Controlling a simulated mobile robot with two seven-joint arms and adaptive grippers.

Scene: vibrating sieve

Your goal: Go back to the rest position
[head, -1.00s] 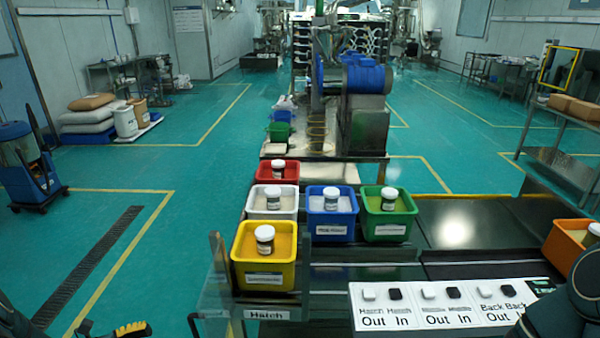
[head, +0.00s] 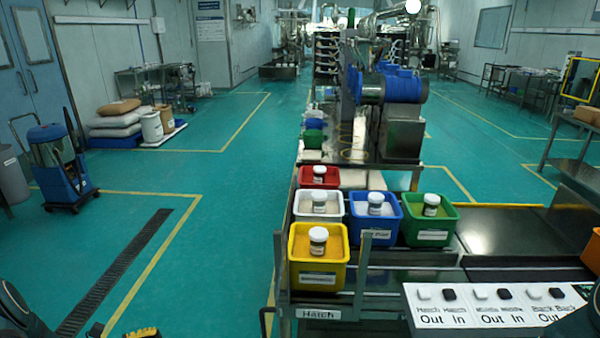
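Part of my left gripper (head: 120,332) shows at the bottom left edge, as a dark piece and a yellow-and-black piece. Most of it is cut off, so I cannot tell whether it is open or shut. My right arm shows at the bottom right corner, beside the button panel (head: 500,312); its gripper is out of view. A yellow bin (head: 319,277) with a white-lidded jar stands nearest on the hatch frame. Behind it are a white bin (head: 318,221), a blue bin (head: 375,233), a green bin (head: 430,234) and a red bin (head: 318,183), each with a jar.
An orange bin (head: 593,255) is cut off at the right edge. The blue-motored machine (head: 400,88) stands behind the bins. A blue cleaning cart (head: 58,165) and stacked sacks (head: 117,122) stand at the left. The green floor between them and the bins is clear.

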